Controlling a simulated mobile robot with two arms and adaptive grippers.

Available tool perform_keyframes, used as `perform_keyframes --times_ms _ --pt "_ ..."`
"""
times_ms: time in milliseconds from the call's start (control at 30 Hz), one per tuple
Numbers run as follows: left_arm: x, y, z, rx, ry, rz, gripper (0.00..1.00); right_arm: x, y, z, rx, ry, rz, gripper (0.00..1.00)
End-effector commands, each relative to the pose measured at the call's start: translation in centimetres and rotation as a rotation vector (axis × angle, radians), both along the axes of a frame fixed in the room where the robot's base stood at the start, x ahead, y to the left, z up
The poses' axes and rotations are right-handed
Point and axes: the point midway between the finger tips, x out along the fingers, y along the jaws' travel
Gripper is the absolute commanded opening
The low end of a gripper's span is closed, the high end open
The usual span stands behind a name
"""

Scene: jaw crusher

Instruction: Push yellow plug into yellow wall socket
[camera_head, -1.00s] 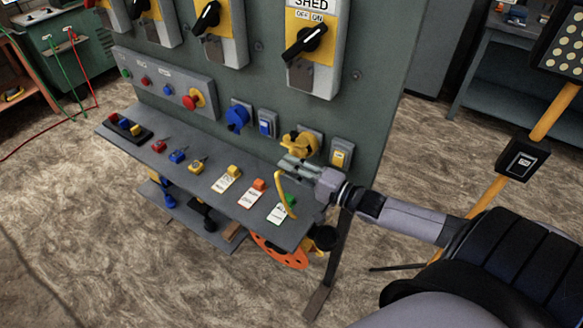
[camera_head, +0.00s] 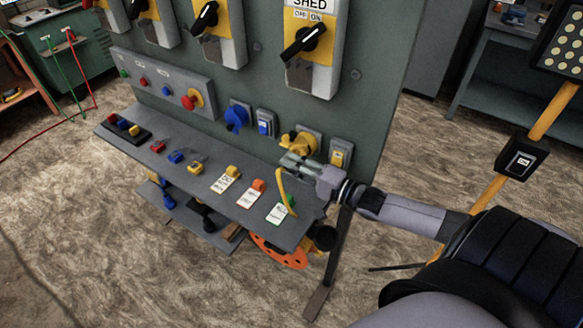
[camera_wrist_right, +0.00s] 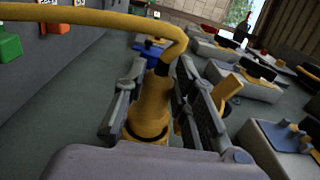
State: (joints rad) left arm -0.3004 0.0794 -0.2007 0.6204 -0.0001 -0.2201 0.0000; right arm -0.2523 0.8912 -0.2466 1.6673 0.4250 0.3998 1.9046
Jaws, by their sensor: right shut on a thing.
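The yellow wall socket (camera_head: 300,141) sits low on the grey-green panel, above the shelf. My right gripper (camera_head: 292,162) is just in front of and below it. In the right wrist view the yellow plug (camera_wrist_right: 152,104) is between the two fingers, which are shut on it. Its yellow cable (camera_head: 281,190) bends down from the gripper towards the shelf. In the head view the fingers mostly hide the plug. I cannot tell whether the plug touches or enters the socket. My left gripper is not in view.
A small yellow switch box (camera_head: 340,153) is right of the socket. A blue socket (camera_head: 236,118) and blue switch (camera_head: 265,123) are to its left. The shelf (camera_head: 210,170) below carries small coloured parts and tags. A yellow post (camera_head: 487,195) stands at right.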

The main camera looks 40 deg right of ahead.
Motion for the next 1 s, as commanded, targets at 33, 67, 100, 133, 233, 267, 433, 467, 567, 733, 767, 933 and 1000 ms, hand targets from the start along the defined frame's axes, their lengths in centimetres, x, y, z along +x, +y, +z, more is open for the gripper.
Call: perform_keyframes --times_ms 33,67,100,133,233,267,433,467,567,733,767,933,1000 --pt "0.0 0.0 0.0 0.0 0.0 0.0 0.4 0.0 0.0 0.1 0.0 -0.001 0.0 0.0" --pt "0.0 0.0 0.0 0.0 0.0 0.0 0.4 0.0 0.0 0.0 0.0 -0.001 0.0 0.0" --pt "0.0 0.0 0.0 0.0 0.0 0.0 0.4 0.0 -0.1 0.0 -0.001 -0.001 0.0 0.0" --pt "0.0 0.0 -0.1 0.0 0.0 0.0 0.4 0.1 -0.1 0.0 -0.001 -0.001 0.0 0.0" --pt "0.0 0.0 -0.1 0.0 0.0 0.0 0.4 0.1 -0.3 0.0 -0.001 -0.001 0.001 0.0" --pt "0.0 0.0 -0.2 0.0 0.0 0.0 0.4 0.2 -0.3 0.0 -0.001 -0.001 0.001 0.0" --pt "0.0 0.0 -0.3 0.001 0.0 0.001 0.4 0.3 -0.6 0.0 -0.001 -0.001 0.001 0.0" --pt "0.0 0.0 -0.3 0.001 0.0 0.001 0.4 0.3 -0.7 0.0 -0.001 -0.001 0.001 0.0" --pt "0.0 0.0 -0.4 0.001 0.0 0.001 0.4 0.4 -0.9 0.0 0.0 -0.002 0.001 0.0" --pt "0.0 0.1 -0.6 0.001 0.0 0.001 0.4 0.5 -1.2 0.0 0.0 -0.002 0.001 0.0" --pt "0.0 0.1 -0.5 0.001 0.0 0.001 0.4 0.5 -1.2 0.0 0.001 -0.002 0.001 0.26" --pt "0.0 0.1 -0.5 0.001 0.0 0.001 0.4 0.5 -1.2 0.0 0.0 -0.001 0.001 0.37" --pt "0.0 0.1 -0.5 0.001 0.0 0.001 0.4 0.5 -1.2 0.0 0.0 -0.001 0.001 0.42"
